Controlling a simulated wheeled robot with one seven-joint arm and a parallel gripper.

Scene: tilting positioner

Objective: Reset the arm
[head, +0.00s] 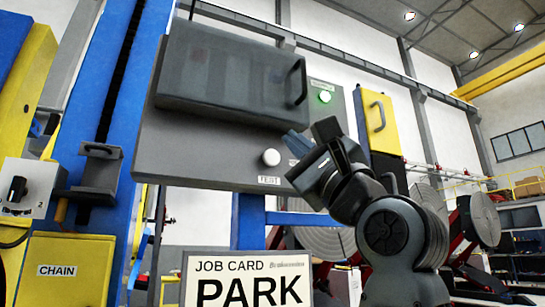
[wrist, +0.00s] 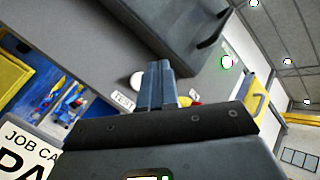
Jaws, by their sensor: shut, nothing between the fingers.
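My gripper (head: 296,144) is raised in front of the grey control panel (head: 190,150), at its lower right part. In the wrist view my gripper's blue-grey fingers (wrist: 158,85) are shut together with nothing between them. A white round button (head: 271,157) above a TEST label is just left of the fingertips; it also shows in the wrist view (wrist: 137,80). I cannot tell whether the fingers touch the panel. A green lit button (head: 325,97) is at the panel's upper right. The gripper hides part of the panel.
A dark grey cover (head: 232,75) with a handle juts from the panel. A yellow door (head: 377,120) with a handle is to the right. A job card (head: 247,280) reading PARK stands below. A CHAIN box (head: 60,270) and switch box (head: 30,187) are at left.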

